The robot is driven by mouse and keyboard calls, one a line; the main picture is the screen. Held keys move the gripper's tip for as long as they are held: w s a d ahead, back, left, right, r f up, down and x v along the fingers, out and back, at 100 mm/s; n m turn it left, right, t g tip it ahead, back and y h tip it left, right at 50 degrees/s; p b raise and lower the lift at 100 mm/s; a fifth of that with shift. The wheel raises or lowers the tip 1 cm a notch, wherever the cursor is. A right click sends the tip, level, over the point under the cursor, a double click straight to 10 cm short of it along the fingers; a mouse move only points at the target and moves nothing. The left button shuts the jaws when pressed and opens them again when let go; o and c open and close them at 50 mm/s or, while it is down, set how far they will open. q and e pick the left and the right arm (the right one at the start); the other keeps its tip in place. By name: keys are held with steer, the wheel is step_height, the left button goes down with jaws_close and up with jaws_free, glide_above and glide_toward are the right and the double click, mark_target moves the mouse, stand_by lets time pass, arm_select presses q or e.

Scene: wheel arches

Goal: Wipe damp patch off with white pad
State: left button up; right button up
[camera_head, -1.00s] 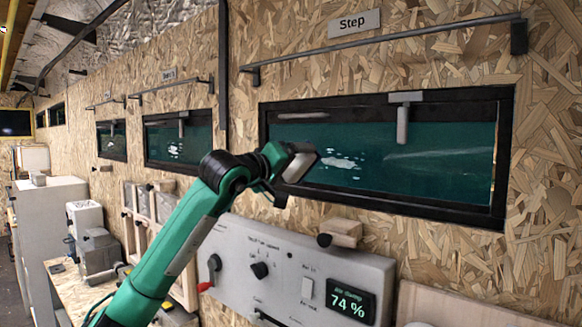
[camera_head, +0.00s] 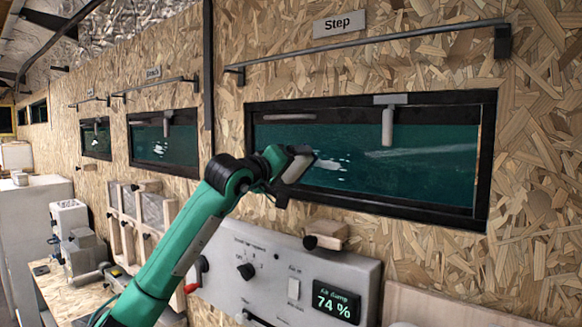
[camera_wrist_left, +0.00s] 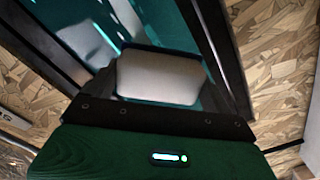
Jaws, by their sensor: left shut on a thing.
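My left gripper (camera_head: 285,170) is shut on the white pad, at the lower left of the window (camera_head: 430,185) under the "Step" sign. The white pad (camera_wrist_left: 158,77) fills the middle of the left wrist view, with the dark glass behind it. In the head view the pad is edge-on and mostly hidden by the gripper. A broken whitish damp patch (camera_head: 330,164) shows on the glass just right of the gripper, partly covered by it. I cannot tell whether the pad touches the glass. My right gripper is not in view.
A black frame (camera_head: 390,207) surrounds the glass, with a grey handle (camera_head: 388,122) hanging at its top. A wooden block (camera_head: 325,233) and a grey control panel (camera_head: 260,265) reading 74 % stand below. A rail (camera_head: 370,42) runs above.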

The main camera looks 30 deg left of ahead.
arm_select(q)
steer(key=shift+w+p, duration=0.3)
steer(key=shift+w, duration=0.4)
steer(key=shift+d, duration=0.15)
